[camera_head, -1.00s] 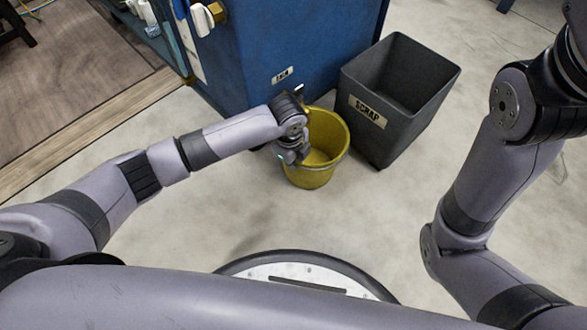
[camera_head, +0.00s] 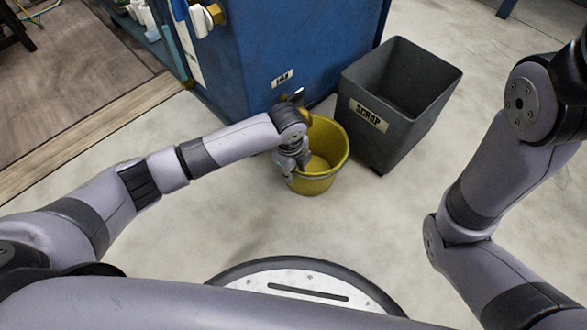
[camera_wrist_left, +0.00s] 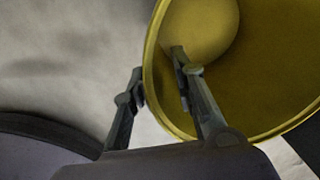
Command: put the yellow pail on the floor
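The yellow pail (camera_head: 322,182) stands upright, apparently on the floor, just left of the grey scrap bin and in front of the blue cabinet. My left gripper (camera_head: 291,170) is at the pail's left rim. In the left wrist view, one finger is outside the pail (camera_wrist_left: 255,75) and the other is inside it, with the rim between them. The left gripper (camera_wrist_left: 160,70) looks open, with a gap showing between the inner finger and the rim. The pail's underside is hidden. My right gripper is out of view.
The grey bin (camera_head: 400,134) labelled SCRAP stands close to the pail's right side. The blue cabinet (camera_head: 290,45) is behind the pail. The bare concrete floor (camera_head: 215,225) is clear to the left and in front. Wooden flooring (camera_head: 70,85) lies at the far left.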

